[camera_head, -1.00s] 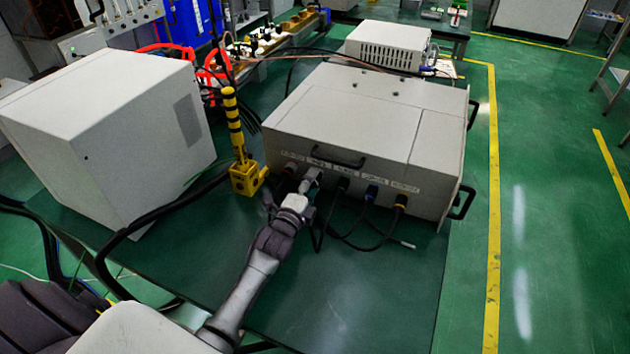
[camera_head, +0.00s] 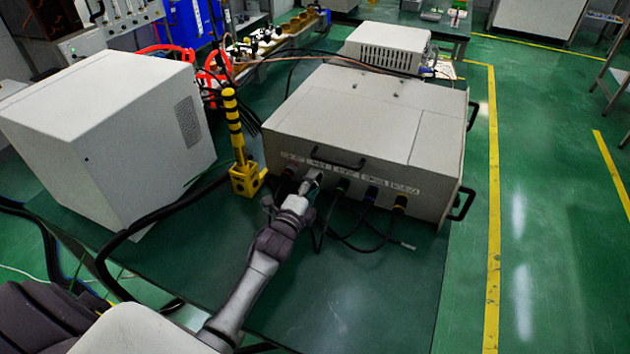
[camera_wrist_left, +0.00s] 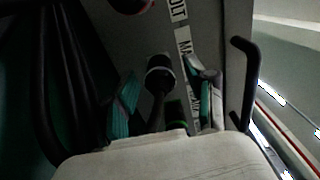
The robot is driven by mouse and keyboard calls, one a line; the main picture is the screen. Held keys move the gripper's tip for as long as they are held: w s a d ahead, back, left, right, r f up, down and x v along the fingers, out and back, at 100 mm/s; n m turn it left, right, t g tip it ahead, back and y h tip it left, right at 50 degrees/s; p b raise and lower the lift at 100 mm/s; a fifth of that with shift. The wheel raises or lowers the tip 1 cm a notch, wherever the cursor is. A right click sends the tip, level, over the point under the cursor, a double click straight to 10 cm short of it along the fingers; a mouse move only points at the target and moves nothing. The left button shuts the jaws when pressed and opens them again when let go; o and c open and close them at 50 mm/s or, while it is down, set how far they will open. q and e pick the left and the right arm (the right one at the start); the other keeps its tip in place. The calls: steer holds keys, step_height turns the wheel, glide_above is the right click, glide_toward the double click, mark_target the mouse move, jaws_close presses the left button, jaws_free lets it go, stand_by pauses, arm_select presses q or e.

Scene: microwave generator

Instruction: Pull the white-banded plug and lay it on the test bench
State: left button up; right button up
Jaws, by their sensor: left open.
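The white-banded plug (camera_wrist_left: 158,72) sits in the front panel of the grey generator box, its dark cable running down toward my wrist; it shows in the left wrist view. My left gripper (camera_wrist_left: 162,98) is open, one teal-padded finger on each side of the plug and its cable. I cannot tell whether a finger touches it. In the head view my left gripper (camera_head: 309,184) reaches the front panel of the generator box (camera_head: 350,115) and hides the plug. The test bench (camera_head: 345,300) is the dark green top under the box. My right gripper is not in view.
Beside the plug are a red one (camera_wrist_left: 132,3) and a green one (camera_wrist_left: 178,112). Blue (camera_head: 371,193) and yellow (camera_head: 400,203) plugs with black cables sit farther right. A yellow-black post (camera_head: 235,140) and a white cabinet (camera_head: 105,135) stand left. The bench front is mostly clear.

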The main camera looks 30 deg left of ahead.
arm_select(q)
jaws_close()
stand_by(0.4)
steer(key=shift+s, duration=0.15)
steer(key=shift+s+d+p, duration=0.2)
steer(key=shift+s+p, duration=1.25)
steer(key=shift+s, duration=1.4)
steer(key=shift+f, duration=0.2)
